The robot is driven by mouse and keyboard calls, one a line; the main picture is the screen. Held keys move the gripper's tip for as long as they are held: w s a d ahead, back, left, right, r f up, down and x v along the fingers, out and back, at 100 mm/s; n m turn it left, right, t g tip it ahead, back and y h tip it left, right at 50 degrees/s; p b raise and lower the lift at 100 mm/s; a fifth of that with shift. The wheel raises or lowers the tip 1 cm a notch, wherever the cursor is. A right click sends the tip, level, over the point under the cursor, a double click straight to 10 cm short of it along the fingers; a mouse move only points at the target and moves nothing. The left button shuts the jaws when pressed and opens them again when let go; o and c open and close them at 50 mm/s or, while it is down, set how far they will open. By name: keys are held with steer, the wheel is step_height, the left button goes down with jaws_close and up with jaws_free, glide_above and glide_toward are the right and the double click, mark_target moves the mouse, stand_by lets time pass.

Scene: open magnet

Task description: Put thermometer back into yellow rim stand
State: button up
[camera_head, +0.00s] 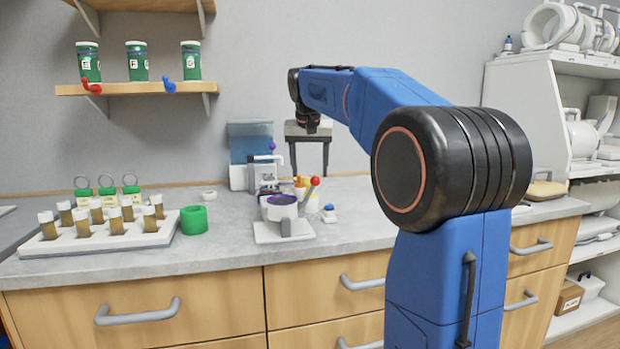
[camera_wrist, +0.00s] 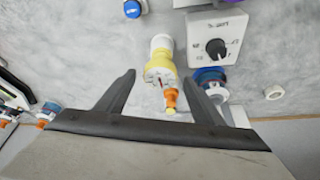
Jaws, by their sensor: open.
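My gripper (camera_wrist: 159,78) is open, pointing down above the counter; its two dark fingers also show in the head view (camera_head: 310,158). In the wrist view a white stand with a yellow rim (camera_wrist: 158,60) appears between the fingertips, not gripped. A slim orange piece with a pale yellow tip (camera_wrist: 170,98) shows at its near side; I cannot tell whether this is the thermometer or whether it sits in the stand. A similar blue-rimmed piece (camera_wrist: 211,76) is beside the right finger. Small orange and yellow items (camera_head: 300,184) show below my gripper in the head view.
A white box with a black dial (camera_wrist: 215,48) stands near the right finger. A pot on a white base (camera_head: 282,208) stands in front of the items. A rack of brown vials (camera_head: 100,240) and a green cup (camera_head: 194,220) are left. The front right counter is fairly clear.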

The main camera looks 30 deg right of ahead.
steer(key=v, duration=0.7)
steer(key=shift+r, duration=0.4)
steer(key=shift+s+a, duration=0.1)
steer(key=shift+s, duration=0.05)
